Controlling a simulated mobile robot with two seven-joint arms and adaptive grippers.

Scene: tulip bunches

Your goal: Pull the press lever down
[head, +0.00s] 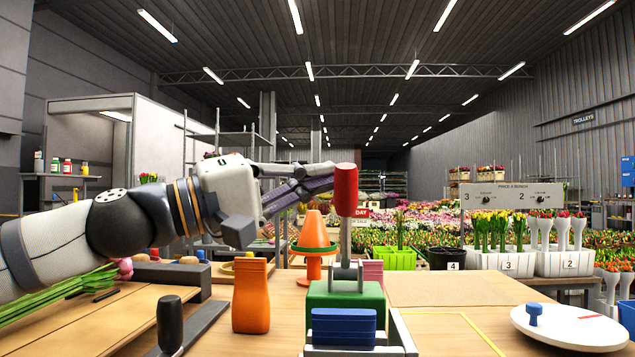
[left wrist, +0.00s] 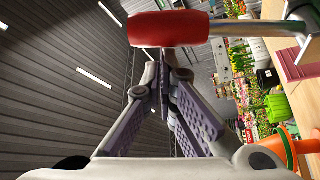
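The press lever (head: 346,200) stands upright with a red grip on a metal rod above a green base (head: 345,297). In the left wrist view the red grip (left wrist: 168,28) lies across the top, with its rod running off to the right. My left gripper (head: 325,180) reaches in from the left at the height of the red grip, its tips close beside it. In the left wrist view its purple-padded fingers (left wrist: 162,85) come together at the tips with nothing visible between them. I cannot tell whether they touch the grip. My right gripper is not in view.
A blue block (head: 343,327) sits in front of the green base. An orange bottle-shaped object (head: 251,295) and an orange cone (head: 314,232) stand left of the lever. A white round plate (head: 568,327) lies at the right. The table right of the press is mostly clear.

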